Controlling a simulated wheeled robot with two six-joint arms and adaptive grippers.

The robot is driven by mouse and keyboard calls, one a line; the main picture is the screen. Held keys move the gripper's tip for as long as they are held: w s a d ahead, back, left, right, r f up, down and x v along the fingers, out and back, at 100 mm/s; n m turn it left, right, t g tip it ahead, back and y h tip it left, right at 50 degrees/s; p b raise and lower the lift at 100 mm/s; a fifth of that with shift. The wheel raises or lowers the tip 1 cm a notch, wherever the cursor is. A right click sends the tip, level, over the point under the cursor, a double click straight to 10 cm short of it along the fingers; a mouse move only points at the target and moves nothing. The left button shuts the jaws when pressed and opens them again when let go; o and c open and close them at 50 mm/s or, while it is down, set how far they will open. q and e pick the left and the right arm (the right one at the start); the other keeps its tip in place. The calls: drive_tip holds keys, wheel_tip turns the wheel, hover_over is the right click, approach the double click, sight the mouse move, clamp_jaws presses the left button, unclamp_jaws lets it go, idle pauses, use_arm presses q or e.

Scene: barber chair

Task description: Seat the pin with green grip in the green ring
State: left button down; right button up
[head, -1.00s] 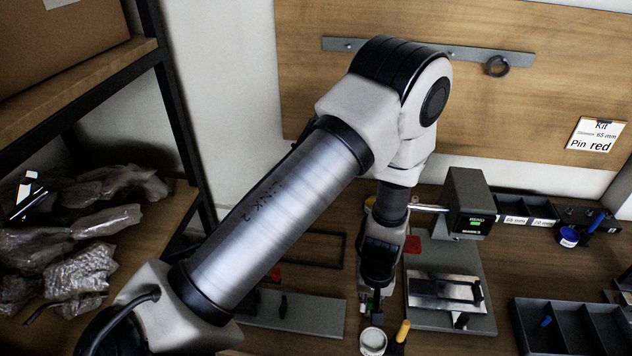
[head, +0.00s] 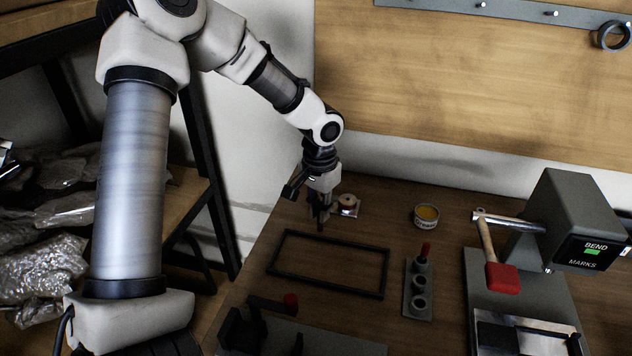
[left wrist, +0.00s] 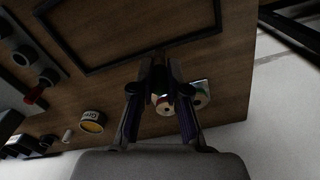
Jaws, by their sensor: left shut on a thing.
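My left gripper (head: 320,215) is at the back left of the bench, pointing down beyond the black frame. Its fingers also show in the left wrist view (left wrist: 158,88). It is shut on a small dark thing, mostly hidden between the fingers. I take it for the pin, but its green grip cannot be made out. A small bright plate with a round, ring-like part (head: 348,204) stands just right of the fingertips. My right gripper is not in view.
A black rectangular frame (head: 283,268) lies in front of the gripper. A grey holder (head: 418,309) with a red-gripped pin (head: 424,252), a yellow-topped tin (head: 427,216), a red-headed mallet (head: 502,278) and the bending device (head: 575,222) stand to the right. The shelf (head: 190,215) is left.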

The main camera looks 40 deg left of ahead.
use_arm(q)
drive_tip(key=w+a+f+p, duration=0.1)
drive_tip(key=w+a, duration=0.2)
drive_tip(key=w+a+f+p, duration=0.1)
drive_tip(key=w+a, duration=0.2)
drive_tip(key=w, duration=0.1)
drive_tip(key=w+a+f+p, duration=0.1)
drive_tip(key=w+a+f, duration=0.1)
drive_tip(key=w+a, duration=0.1)
drive_tip(key=shift+w+a, duration=0.25)
drive_tip(key=shift+w, duration=0.45)
drive_tip(key=shift+w+f, duration=0.1)
drive_tip(key=shift+f, duration=0.25)
drive_tip(key=c, duration=1.2)
unclamp_jaws()
drive_tip(key=shift+f, duration=0.15)
drive_tip(key=shift+o, duration=0.2)
wheel_tip(320, 180, up, 12)
drive_tip(key=b, duration=0.1)
drive_tip(key=shift+r, duration=0.25)
